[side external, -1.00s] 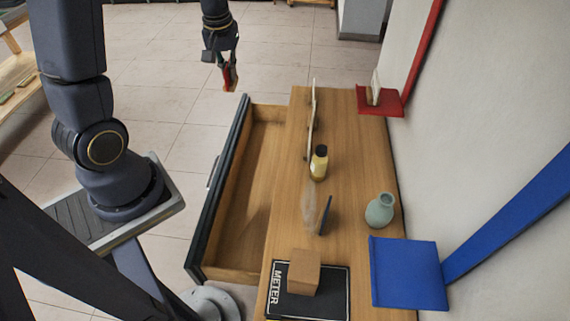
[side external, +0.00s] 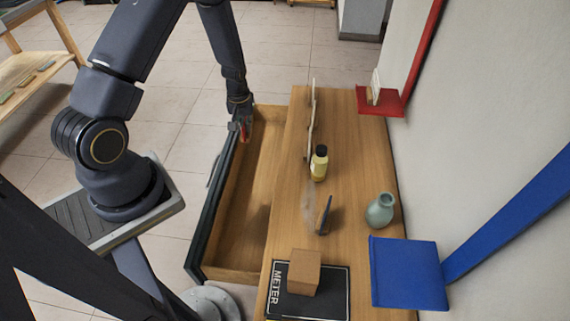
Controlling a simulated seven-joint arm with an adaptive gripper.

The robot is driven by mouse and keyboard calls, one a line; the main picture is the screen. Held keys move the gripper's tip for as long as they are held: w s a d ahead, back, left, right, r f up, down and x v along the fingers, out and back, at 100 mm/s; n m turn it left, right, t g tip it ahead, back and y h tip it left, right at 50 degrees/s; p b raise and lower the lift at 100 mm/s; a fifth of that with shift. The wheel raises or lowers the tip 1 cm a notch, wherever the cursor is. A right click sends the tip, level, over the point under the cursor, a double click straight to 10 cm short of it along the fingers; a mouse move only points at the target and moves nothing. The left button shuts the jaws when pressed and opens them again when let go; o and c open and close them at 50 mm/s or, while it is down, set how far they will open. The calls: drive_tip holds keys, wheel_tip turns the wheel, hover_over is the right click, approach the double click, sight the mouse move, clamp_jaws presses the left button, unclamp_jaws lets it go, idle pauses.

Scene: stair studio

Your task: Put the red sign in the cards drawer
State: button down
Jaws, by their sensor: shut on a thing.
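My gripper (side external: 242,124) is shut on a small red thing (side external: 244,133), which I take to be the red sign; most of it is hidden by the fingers. The gripper is at the far end of the open drawer (side external: 238,200), by the top of its dark front panel. I cannot tell how high above the drawer the sign hangs. The drawer is pulled out to the left of the wooden cabinet and its visible inside looks empty. No label marking it for cards can be read.
On the cabinet top (side external: 350,165) stand a yellow bottle (side external: 319,164), a green vase (side external: 380,210), a thin dark upright piece (side external: 325,214) and a brown box (side external: 304,272) on a black METER board (side external: 336,300). A red shelf (side external: 381,103) and a blue shelf (side external: 408,275) are at the right wall.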

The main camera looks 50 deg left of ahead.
drive_tip(key=w+a+f, duration=0.1)
drive_tip(key=w+f, duration=0.1)
drive_tip(key=w, duration=0.1)
drive_tip(key=w+a+f, duration=0.1)
drive_tip(key=w+f, duration=0.2)
drive_tip(key=w+a+f, duration=0.1)
drive_tip(key=w+f, duration=0.1)
drive_tip(key=w, duration=0.1)
drive_tip(key=shift+a+f, duration=0.3)
drive_tip(key=shift+w+f, duration=0.15)
drive_tip(key=shift+f, duration=0.05)
drive_tip(key=shift+w+a+f, duration=0.1)
drive_tip(key=shift+f, duration=0.75)
drive_tip(key=shift+w+a+f, duration=0.1)
drive_tip(key=shift+f, duration=0.75)
drive_tip(key=shift+d, duration=0.1)
drive_tip(key=shift+f, duration=0.2)
drive_tip(key=c, duration=1.3)
unclamp_jaws()
drive_tip(key=shift+r, duration=0.1)
